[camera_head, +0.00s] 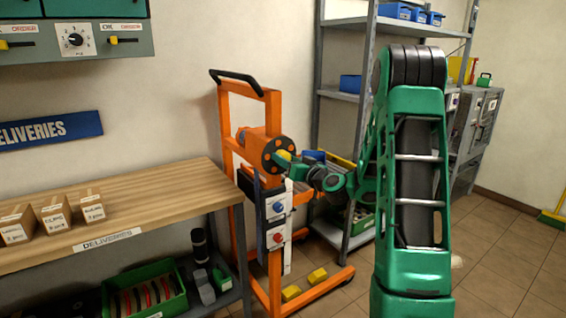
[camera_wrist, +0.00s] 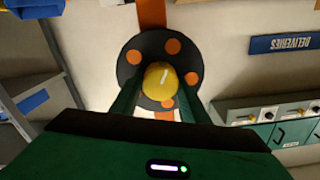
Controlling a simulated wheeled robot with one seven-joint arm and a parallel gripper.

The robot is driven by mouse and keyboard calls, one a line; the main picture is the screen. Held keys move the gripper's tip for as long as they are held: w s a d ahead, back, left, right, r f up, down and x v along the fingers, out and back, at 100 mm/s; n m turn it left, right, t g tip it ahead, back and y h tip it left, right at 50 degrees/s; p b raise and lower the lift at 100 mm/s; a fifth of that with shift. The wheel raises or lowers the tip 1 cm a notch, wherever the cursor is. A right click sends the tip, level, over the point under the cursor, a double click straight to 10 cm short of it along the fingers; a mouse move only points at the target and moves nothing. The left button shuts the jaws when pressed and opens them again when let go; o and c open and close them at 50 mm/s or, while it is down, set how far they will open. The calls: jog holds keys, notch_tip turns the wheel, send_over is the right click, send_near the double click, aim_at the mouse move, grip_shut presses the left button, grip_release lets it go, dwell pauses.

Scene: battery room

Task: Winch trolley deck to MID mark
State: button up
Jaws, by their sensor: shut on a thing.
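The orange winch trolley (camera_head: 226,130) stands upright right of the workbench. Its winch drum (camera_head: 272,150), an orange cylinder with a dark end disc, sits near the top of the frame. The dark disc with orange spots (camera_wrist: 133,55) faces the wrist camera. A yellow knob (camera_wrist: 158,76) with a white line stands out from the disc. My gripper (camera_wrist: 155,92) is shut on the yellow knob, one finger on each side; in the head view my gripper (camera_head: 291,158) reaches the drum from the right. The deck and any MID mark cannot be made out.
The wooden workbench (camera_head: 150,215) with several small boxes (camera_head: 55,216) is at left. Grey shelving (camera_head: 345,97) stands behind the trolley and my arm. Yellow blocks (camera_head: 317,275) lie at the trolley's base. Open tiled floor (camera_head: 500,260) shows at right.

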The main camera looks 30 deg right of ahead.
jog(key=n, duration=0.5)
jog(key=shift+a+f+n, duration=0.15)
jog(key=shift+f+n, duration=0.1)
jog(key=shift+n, duration=0.05)
dwell(0.4)
jog(key=o, duration=1.1)
jog(key=shift+c, duration=0.2)
jog(key=shift+r, duration=0.1)
jog(key=shift+s, duration=0.1)
jog(key=s, duration=1)
jog(key=shift+s+d, duration=0.2)
jog(key=shift+s, duration=0.05)
